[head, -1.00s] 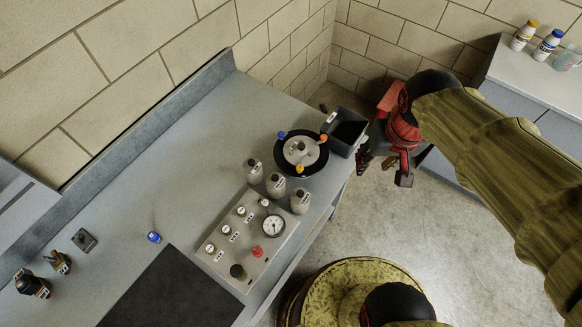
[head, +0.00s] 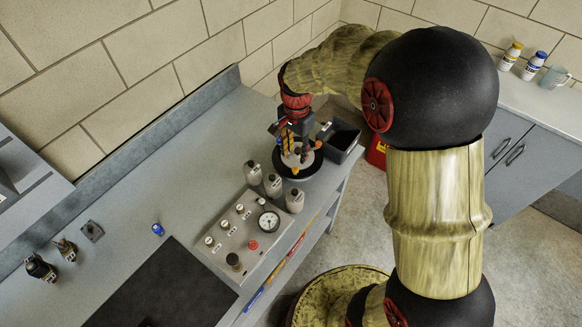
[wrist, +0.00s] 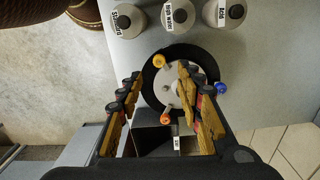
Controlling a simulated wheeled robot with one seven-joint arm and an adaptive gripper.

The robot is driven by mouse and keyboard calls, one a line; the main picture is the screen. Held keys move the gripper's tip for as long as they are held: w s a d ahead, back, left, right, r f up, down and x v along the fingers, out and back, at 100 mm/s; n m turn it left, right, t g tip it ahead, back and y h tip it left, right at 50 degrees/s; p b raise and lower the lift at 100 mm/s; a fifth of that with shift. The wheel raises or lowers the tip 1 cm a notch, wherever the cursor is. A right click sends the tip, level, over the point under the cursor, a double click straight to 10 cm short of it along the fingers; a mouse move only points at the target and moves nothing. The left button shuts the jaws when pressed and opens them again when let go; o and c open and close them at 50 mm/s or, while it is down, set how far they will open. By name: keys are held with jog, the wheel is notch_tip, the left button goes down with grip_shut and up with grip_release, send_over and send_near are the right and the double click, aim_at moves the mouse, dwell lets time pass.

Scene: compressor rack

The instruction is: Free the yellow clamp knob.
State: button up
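The round pot (head: 276,166) with a black rim and pale lid stands at the bench's far end; its black ring also shows in the wrist view (wrist: 150,78). The yellow clamp knob (wrist: 159,61) is on the rim's side nearest the bottles, and in the head view it is at the lid's front (head: 295,170). An orange knob (wrist: 164,118) and a blue knob (wrist: 220,88) sit elsewhere around the rim. My gripper (wrist: 160,76) is open above the pot, its fingers spread either side of the yellow knob in the picture. No contact is visible. In the head view, my gripper (head: 289,140) partly hides the lid.
Three labelled bottles (head: 273,185) stand close in front of the pot. A black bin (head: 340,136) is beside it on the right. A panel with a gauge (head: 268,221) and valves lies nearer. A small blue-capped item (head: 158,229) lies on open bench.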

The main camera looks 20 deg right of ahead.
aim_at(295, 169)
notch_tip(295, 169, down, 8)
jog(key=shift+r+b, duration=0.15)
jog(key=shift+b, duration=0.5)
jog(key=c, duration=0.3)
grip_shut()
